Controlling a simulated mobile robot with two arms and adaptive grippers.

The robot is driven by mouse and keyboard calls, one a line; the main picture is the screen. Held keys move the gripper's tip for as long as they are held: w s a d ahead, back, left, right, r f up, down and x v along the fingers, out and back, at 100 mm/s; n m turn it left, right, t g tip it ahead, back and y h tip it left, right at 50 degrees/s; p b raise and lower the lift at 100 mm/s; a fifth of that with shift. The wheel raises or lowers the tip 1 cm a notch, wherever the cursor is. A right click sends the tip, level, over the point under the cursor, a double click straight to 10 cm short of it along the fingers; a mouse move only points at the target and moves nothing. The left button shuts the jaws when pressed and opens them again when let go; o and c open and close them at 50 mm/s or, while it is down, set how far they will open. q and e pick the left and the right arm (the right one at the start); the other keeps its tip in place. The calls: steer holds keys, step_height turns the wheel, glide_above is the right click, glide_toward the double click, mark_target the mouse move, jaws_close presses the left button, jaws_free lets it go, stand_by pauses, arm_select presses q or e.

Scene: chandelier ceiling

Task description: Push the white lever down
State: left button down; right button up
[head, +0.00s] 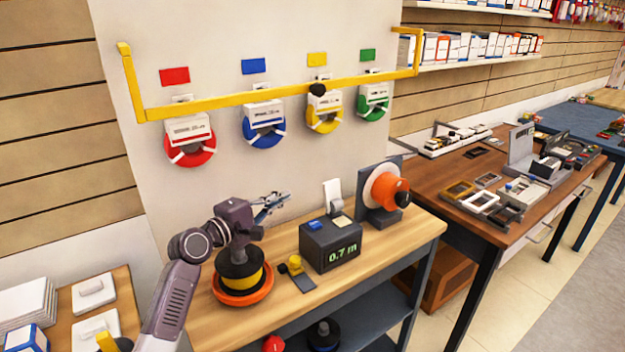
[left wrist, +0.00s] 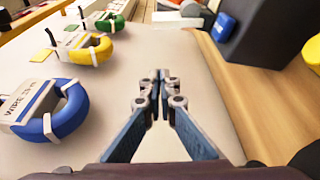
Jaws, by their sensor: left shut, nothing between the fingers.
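A white upright piece (head: 333,194) stands at the back of the dark box (head: 330,245) on the wooden bench; it looks like the white lever and is raised. The box has a blue button on top and a display reading 0.7 m. My left gripper (head: 272,203) is above the bench, to the left of the box and apart from the white piece. In the left wrist view my left gripper (left wrist: 161,76) is shut and empty, and the dark box (left wrist: 268,35) is at the upper right. My right gripper is not in view.
A black and yellow spool (head: 240,275) sits in an orange dish below my left arm. A small yellow device (head: 296,267) lies left of the box. An orange and white reel (head: 384,188) stands to its right. Coloured wire coils hang on the wall behind, under a yellow bar (head: 240,98).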

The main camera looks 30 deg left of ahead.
mark_target(332, 196)
arm_select(q)
steer(key=w+d+p, duration=0.1)
steer(key=w+p, duration=0.1)
steer(key=w, duration=0.8)
steer(key=d, duration=0.1)
steer(key=s+d+p, duration=0.1)
steer(key=d, duration=0.1)
steer(key=shift+s+d+r+p, duration=0.2)
steer(key=shift+s+d+p, duration=0.1)
steer(key=shift+s+p, duration=0.1)
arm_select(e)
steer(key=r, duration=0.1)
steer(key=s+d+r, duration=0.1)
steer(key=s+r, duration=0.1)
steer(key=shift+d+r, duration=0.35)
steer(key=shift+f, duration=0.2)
